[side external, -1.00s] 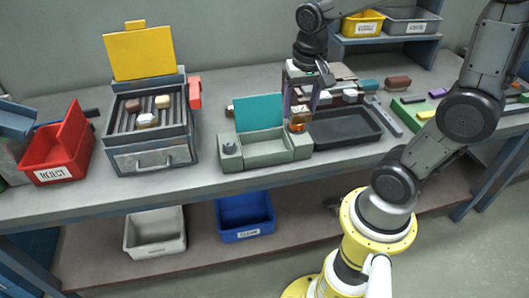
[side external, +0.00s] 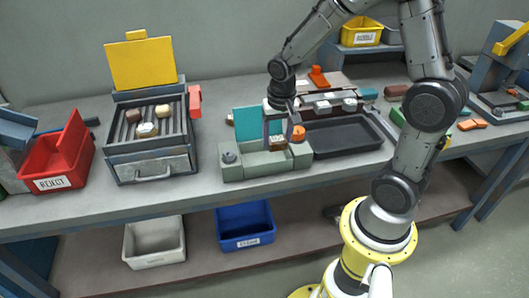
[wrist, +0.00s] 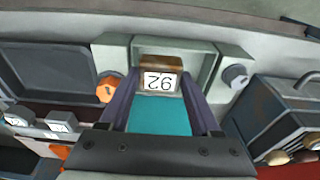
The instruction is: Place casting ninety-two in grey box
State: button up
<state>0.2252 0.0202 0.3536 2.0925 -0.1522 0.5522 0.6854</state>
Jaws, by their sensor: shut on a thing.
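The casting (wrist: 160,82), a small brown block with a white label reading 92, is between my gripper's fingertips (wrist: 159,88). The label is upside down in the wrist view. My gripper is shut on it. In the side view my gripper (side external: 276,138) points down over the opening of the grey-green box with a raised teal lid (side external: 240,171); the casting (side external: 278,143) hangs at or just above the rim. Whether it touches the box floor cannot be told. The box also shows in the wrist view (wrist: 207,62). A separate light grey bin (side external: 155,259) stands on the lower shelf.
An orange knob (side external: 298,132) and a grey knob (side external: 229,157) flank the box. A black tray (side external: 345,135) lies to its right, the heater with castings (side external: 152,167) to its left. A red reject bin (side external: 55,160) and a blue bin (side external: 246,241) also show.

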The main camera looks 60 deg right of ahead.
jog(key=w+f, duration=0.1)
jog(key=f, duration=0.1)
jog(key=w+d+f, duration=0.1)
jog(key=w+f, duration=0.2)
jog(key=f, duration=0.1)
jog(key=shift+w+d, duration=0.15)
jog(key=shift+w, duration=0.2)
jog(key=shift+f, duration=1.5)
jog(key=shift+f, duration=0.15)
jog(key=o, duration=1.5)
jog(key=shift+c, duration=0.2)
